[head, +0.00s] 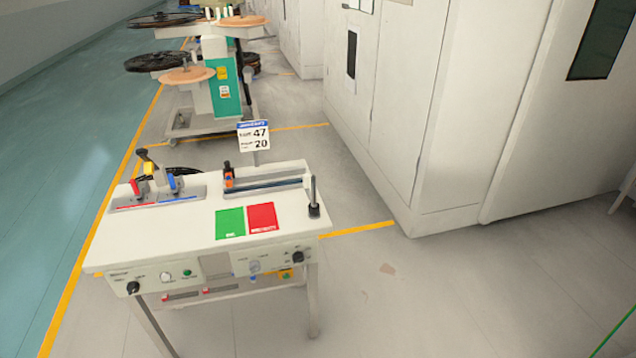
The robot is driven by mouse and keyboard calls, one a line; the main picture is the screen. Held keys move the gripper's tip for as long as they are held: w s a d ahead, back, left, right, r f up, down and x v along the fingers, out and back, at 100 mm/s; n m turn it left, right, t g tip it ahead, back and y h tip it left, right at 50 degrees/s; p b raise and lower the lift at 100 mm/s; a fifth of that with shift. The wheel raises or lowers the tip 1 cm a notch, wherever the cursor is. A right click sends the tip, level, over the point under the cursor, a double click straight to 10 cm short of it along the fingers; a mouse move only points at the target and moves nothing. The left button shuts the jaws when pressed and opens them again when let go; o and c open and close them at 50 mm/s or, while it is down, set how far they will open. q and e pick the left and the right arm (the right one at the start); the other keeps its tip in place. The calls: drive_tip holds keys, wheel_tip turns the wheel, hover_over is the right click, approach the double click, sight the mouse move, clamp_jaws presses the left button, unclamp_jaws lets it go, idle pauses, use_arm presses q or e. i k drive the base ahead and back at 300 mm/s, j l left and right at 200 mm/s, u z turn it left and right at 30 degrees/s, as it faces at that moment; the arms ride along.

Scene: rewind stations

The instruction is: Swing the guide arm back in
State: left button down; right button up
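A white workbench (170,238) stands at the left of the head view. On its back right a dark bar (268,184) runs sideways along a white raised block, with an orange and black piece (229,178) at its left end. A grey upright post (313,192) on a black base stands at the bench's right edge. I cannot tell for sure which of these parts is the guide arm, or how far it is swung. Neither of my grippers is in view.
Red, yellow and blue handles (150,180) stand at the bench's back left. Green (230,223) and red (262,218) pads lie on top. A sign (253,135) rises behind. A reel stand (213,75) is farther back. White cabinets (400,110) line the right; floor before them is clear.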

sight(306, 177)
drive_tip(key=i+l+u, duration=0.15)
drive_tip(key=u, duration=0.25)
drive_tip(key=i+l+u, duration=0.1)
drive_tip(key=l+u, duration=0.25)
drive_tip(key=i+l, duration=0.15)
drive_tip(key=l, duration=0.35)
drive_tip(key=i+l+u, duration=0.15)
drive_tip(key=l, duration=0.4)
drive_tip(key=i+l, duration=0.15)
drive_tip(key=l, duration=0.35)
drive_tip(key=i+l+u, duration=0.15)
drive_tip(key=l, duration=0.95)
drive_tip(key=i+l+u, duration=0.15)
drive_tip(key=l, duration=0.4)
